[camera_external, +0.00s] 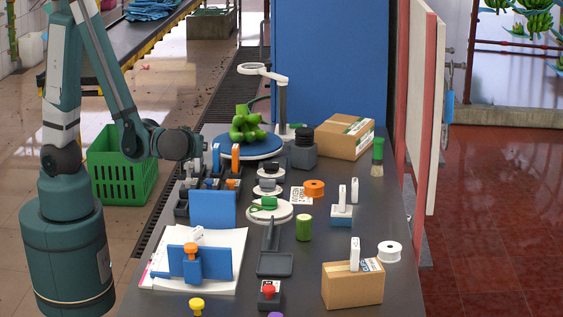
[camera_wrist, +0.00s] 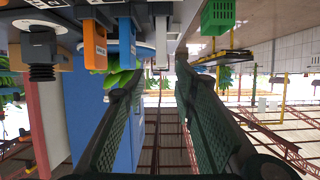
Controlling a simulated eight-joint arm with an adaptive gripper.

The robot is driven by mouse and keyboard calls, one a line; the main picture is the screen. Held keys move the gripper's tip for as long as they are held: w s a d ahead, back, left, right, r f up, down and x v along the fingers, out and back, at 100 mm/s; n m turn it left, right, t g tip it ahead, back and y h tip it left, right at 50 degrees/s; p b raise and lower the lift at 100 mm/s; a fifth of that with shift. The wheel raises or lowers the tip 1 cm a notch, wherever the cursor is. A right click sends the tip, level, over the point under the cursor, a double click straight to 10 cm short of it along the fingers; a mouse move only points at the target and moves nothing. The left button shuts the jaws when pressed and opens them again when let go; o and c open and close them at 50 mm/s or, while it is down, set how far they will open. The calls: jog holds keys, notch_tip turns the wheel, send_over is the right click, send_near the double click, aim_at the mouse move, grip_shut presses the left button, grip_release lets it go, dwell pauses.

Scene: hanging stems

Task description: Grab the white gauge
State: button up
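Several small white upright devices could be the white gauge; I cannot tell which one is. One (camera_external: 355,254) stands at the cardboard box at the front right. Another (camera_external: 354,190) is by the blue-and-white block (camera_external: 341,214). A third (camera_external: 195,236) is partly hidden behind the blue stand at the front left.
A blue disc with green fruit (camera_external: 246,127) and a magnifier lamp (camera_external: 281,100) stand at the back. A closed cardboard box (camera_external: 344,138) is at the back right. A white round platform (camera_external: 270,211) is mid-table. A green crate (camera_external: 122,170) stands on the floor left.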

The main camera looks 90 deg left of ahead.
jog(key=shift+s, duration=0.15)
jog(key=shift+a+f, duration=0.1)
dwell(0.3)
jog(key=shift+b+x, duration=0.35)
jog(key=shift+x, duration=0.9)
jog(key=shift+a, duration=0.1)
jog(key=shift+b+x, duration=0.75)
jog(key=shift+x, duration=1.7)
grip_shut()
